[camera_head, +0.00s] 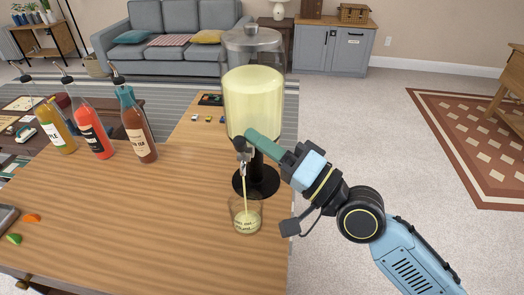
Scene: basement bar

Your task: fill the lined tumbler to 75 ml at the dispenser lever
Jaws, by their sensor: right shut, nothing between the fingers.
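The drink dispenser (254,95) is a clear jar with pale yellow liquid on a black stand, at the right side of the wooden table. My right gripper (250,137) is shut and empty, its fingertips at the lever and tap (241,147). A thin yellow stream (244,185) runs from the tap into the lined tumbler (246,217). The tumbler stands upright on the table under the tap. Yellow liquid shows in its lower part; its dark line markings are too small to read. My left gripper is not in view.
Three bottles (94,138) with pourers stand at the left of the wooden table (140,215). Orange (32,218) and green (14,239) pieces lie at the left front. The table's right edge is close to the tumbler. The table middle is clear.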

